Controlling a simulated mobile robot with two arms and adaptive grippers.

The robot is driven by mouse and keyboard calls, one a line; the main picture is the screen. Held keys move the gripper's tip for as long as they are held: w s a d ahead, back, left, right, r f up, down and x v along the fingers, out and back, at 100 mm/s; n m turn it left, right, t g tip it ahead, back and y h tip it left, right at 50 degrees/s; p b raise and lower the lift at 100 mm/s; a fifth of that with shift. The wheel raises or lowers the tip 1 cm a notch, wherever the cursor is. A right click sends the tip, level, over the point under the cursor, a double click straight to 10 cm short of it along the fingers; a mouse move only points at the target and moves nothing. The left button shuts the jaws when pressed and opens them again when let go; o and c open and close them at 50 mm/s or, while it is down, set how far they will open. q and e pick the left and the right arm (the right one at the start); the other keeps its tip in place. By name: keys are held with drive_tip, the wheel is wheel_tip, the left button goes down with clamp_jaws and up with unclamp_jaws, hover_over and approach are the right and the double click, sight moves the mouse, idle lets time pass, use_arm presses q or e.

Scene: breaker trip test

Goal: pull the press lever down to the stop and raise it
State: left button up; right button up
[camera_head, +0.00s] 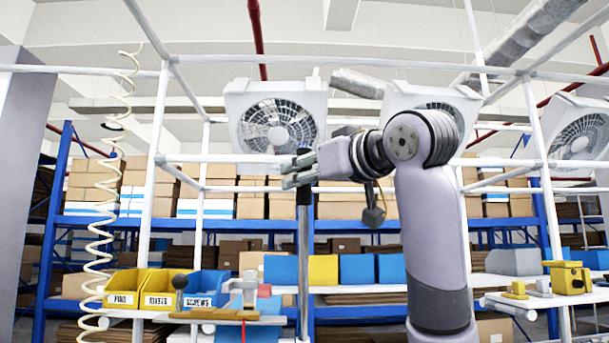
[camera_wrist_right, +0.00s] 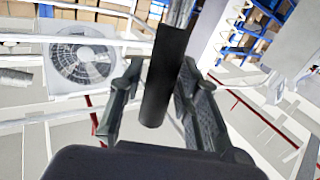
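The press lever is a grey upright rod (camera_head: 303,247) with a black grip (camera_head: 304,205) at its upper end. It stands roughly vertical in the head view. My right gripper (camera_head: 300,171) is at the top of this grip, with its arm coming from the right. In the right wrist view the black grip (camera_wrist_right: 166,85) runs between the two dark fingers of my right gripper (camera_wrist_right: 160,68). A narrow gap shows on the left finger's side, so the fingers look open around it. The lever's lower end is hidden behind the bench items. My left gripper is not in view.
Yellow bins (camera_head: 160,291) and a blue bin (camera_head: 206,290) stand at the lower left. A coiled hose (camera_head: 100,215) hangs at the left. White frame posts (camera_head: 154,180) surround the bench. A yellow device (camera_head: 568,278) sits at the right. Shelves with boxes are behind.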

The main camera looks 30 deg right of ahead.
clamp_jaws()
idle(0.4)
